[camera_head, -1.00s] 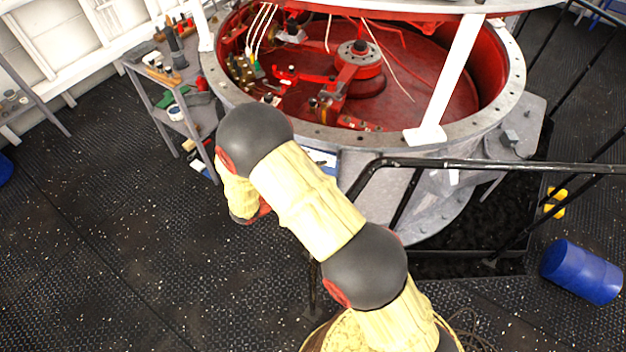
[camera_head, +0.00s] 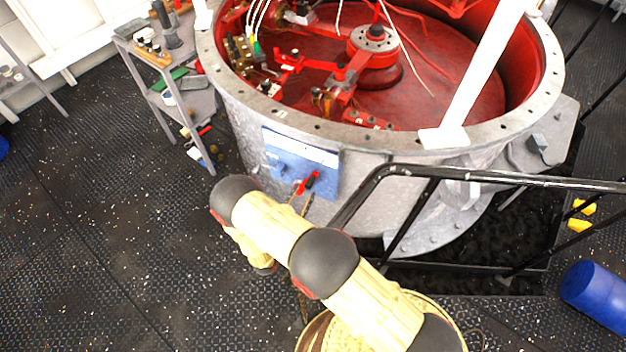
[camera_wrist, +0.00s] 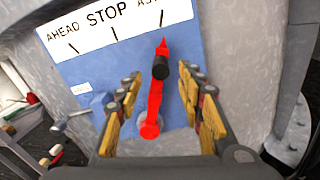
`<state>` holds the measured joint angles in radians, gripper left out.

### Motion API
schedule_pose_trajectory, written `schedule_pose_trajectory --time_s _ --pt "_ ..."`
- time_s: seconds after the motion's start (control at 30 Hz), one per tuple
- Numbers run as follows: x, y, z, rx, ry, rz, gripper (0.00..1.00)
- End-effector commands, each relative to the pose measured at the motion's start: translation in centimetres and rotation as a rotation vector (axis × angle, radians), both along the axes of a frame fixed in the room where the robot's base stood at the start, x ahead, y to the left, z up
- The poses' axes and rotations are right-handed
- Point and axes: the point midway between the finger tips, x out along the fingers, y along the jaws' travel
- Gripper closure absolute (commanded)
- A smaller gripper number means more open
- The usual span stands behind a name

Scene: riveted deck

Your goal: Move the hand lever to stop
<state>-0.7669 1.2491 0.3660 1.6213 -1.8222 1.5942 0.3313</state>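The hand lever (camera_wrist: 154,100) is red with a black knob and a pointed tip, mounted on a blue panel (camera_wrist: 85,70). In the wrist view its tip points up, slightly right, at the right-hand mark under the partly cut-off "AS..." label. The STOP mark lies left of the tip, and AHEAD is further left. My gripper (camera_wrist: 160,82) is open, with one yellow-padded finger on each side of the lever and visible gaps to both. In the head view the lever (camera_head: 308,183) shows on the panel (camera_head: 285,160), while my arm mostly hides the gripper.
The panel sits on a grey round housing (camera_head: 235,125) with a red interior. A black railing (camera_head: 430,178) runs close on the right. A grey shelf cart (camera_head: 150,85) stands at left; a blue barrel (camera_head: 597,292) lies at right. The floor at left is clear.

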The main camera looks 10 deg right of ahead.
Motion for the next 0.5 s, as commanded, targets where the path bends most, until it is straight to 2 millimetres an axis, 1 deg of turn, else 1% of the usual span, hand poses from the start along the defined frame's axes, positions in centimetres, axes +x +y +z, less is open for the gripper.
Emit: schedule_pose_trajectory --time_s 0.3,0.5 --pt "4.0 -2.7 0.0 0.000 -0.001 -0.005 0.62" --pt "5.7 -3.7 0.0 0.000 -0.001 -0.005 0.62"
